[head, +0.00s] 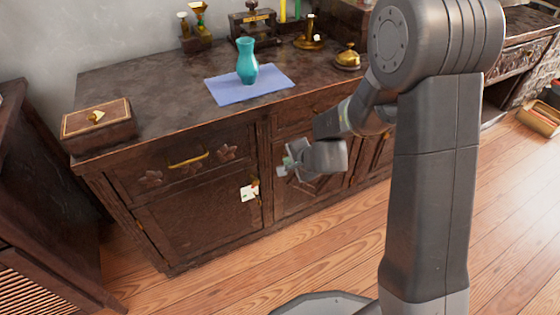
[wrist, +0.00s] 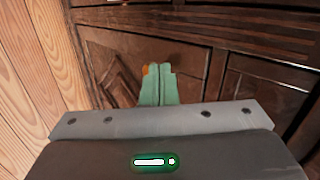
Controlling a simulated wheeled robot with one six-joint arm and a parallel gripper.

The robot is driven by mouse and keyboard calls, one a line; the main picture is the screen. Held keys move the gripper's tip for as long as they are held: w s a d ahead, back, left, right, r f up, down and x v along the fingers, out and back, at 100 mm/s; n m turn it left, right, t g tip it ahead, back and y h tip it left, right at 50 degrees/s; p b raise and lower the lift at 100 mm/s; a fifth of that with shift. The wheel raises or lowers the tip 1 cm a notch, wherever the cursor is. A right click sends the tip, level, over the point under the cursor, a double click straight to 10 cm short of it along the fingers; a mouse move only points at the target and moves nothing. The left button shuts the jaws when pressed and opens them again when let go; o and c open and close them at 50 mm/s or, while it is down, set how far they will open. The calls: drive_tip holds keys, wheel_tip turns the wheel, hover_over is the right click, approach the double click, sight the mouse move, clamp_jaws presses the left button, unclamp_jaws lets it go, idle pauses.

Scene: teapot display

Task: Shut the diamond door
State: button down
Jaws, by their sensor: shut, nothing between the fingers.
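The diamond door (head: 318,190) is a dark wooden cabinet door with a raised diamond panel, in the middle of the cabinet front in the head view. It looks flush or nearly flush with the frame; a small gap cannot be ruled out. In the wrist view the diamond door (wrist: 112,68) fills the left middle. My gripper (head: 285,163) is in front of the door's upper part. In the wrist view its green fingers (wrist: 158,75) are together and empty, pointing at the door. Contact cannot be told. A small orange bit shows beside the fingertips, partly hidden.
The cabinet top (head: 150,85) carries a wooden box (head: 98,125), a teal vase (head: 246,62) on a blue cloth (head: 220,92) and a brass bell (head: 347,56). A door with a white card (head: 249,192) is at left. Wooden floor (head: 300,255) in front is clear.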

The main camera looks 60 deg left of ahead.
drive_tip(key=p+v, duration=0.1)
drive_tip(key=v, duration=0.7)
drive_tip(key=shift+r+p, duration=0.25)
drive_tip(key=shift+p, duration=0.15)
drive_tip(key=shift+d+f, duration=0.1)
